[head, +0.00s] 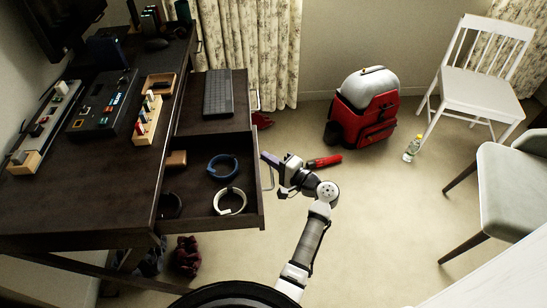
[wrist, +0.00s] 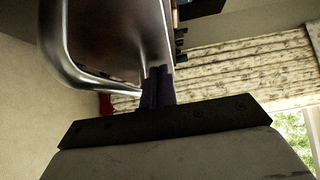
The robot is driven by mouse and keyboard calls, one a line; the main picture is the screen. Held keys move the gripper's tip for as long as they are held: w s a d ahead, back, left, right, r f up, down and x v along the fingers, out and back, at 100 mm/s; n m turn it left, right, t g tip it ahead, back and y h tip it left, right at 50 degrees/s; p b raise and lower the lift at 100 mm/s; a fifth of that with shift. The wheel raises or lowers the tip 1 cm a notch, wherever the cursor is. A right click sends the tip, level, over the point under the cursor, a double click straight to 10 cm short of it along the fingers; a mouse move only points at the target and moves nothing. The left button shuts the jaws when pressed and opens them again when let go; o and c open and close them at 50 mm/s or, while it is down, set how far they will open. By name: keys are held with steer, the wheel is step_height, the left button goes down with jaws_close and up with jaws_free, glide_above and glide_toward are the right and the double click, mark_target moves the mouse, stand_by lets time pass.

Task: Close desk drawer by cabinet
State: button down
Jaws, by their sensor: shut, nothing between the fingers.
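The dark wood desk (head: 75,208) stands at the left in the head view. Its near drawer (head: 262,205) is pulled out and holds a blue ring-shaped item, a white ring-shaped item and a small brown block. A metal handle (head: 271,178) is on its front; a curved metal handle (wrist: 62,65) shows large in the wrist view. My gripper (head: 266,158) is at the drawer front near the handle, fingers shut and empty. In the wrist view my gripper (wrist: 158,88) has its fingertips close against the dark drawer front; contact is not clear.
A keyboard (head: 218,93) lies on a pulled-out section farther back, with its own handle. A red and grey backpack (head: 364,108), a bottle (head: 412,148), a white chair (head: 480,80) and a grey chair (head: 512,190) stand on the floor. Carpet between drawer and chairs is mostly clear.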

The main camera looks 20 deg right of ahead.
steer(key=shift+a, duration=0.1)
steer(key=w+a, duration=0.2)
steer(key=a, duration=0.6)
steer(key=w+a, duration=0.3)
steer(key=a, duration=0.6)
steer(key=w+a, duration=0.2)
steer(key=a, duration=0.7)
steer(key=shift+w+a, duration=0.25)
steer(key=shift+w, duration=0.05)
steer(key=shift+a, duration=0.35)
steer(key=shift+a, duration=0.15)
steer(key=shift+s+d+f+b, duration=0.1)
steer(key=shift+s+d+b, duration=0.2)
steer(key=shift+s, duration=0.15)
steer(key=b, duration=0.2)
glide_above(207, 199)
steer(key=shift+w, duration=0.1)
